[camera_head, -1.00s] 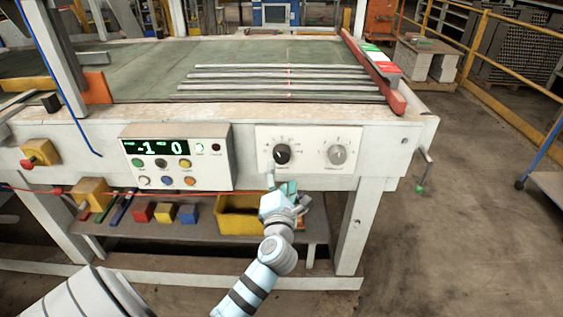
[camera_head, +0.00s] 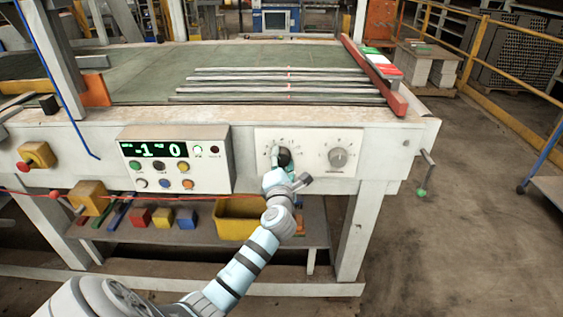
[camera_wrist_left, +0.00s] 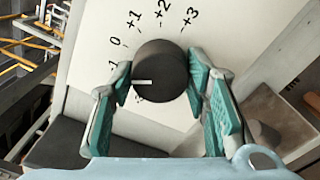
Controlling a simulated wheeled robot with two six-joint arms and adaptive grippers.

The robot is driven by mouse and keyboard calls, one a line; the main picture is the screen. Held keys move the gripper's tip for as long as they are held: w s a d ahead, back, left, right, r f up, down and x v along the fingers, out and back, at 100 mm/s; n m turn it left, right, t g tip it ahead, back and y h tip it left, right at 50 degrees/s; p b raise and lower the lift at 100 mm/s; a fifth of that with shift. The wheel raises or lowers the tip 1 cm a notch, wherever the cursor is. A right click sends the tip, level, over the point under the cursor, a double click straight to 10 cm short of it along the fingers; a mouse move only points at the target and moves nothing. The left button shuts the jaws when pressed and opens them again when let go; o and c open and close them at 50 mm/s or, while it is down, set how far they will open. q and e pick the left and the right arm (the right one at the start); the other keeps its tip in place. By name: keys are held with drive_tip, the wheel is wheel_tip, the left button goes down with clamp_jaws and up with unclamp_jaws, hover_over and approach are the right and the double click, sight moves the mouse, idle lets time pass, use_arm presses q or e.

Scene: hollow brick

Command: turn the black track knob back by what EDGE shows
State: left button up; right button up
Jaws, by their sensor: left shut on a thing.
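The black knob (camera_head: 286,156) sits on a white dial plate (camera_head: 262,140) on the front of the bench. In the left wrist view the knob (camera_wrist_left: 165,65) has a short white pointer line toward the left, and marks 0, +1, +2 and +3 show around it. My left gripper (camera_head: 279,162) is at the knob; in the wrist view its teal fingers (camera_wrist_left: 160,84) are shut on it from both sides. The display (camera_head: 154,149) reads -1 and 0 in green. Its small labels are too small to read. My right gripper is not in view.
A grey knob (camera_head: 338,157) sits to the right on the same panel. Coloured buttons sit below the display. A crank handle (camera_head: 424,172) sticks out at the right end. A yellow bin (camera_head: 232,222) stands on the shelf below. Metal strips lie on the green bench top.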

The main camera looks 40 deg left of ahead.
use_arm(q)
drive_tip(key=shift+r+m+p, duration=0.15)
drive_tip(key=shift+m+p, duration=0.15)
drive_tip(key=shift+p, duration=0.4)
drive_tip(key=m+p, duration=0.3)
drive_tip(key=p, duration=0.1)
drive_tip(key=shift+r+p, duration=0.15)
drive_tip(key=shift+p, duration=0.25)
drive_tip(key=shift+f+m+p, duration=0.2)
drive_tip(key=shift+m+p, duration=0.9)
drive_tip(key=shift+m, duration=0.1)
drive_tip(key=o, duration=1.2)
drive_tip(key=shift+c, duration=0.2)
drive_tip(key=shift+d, duration=0.1)
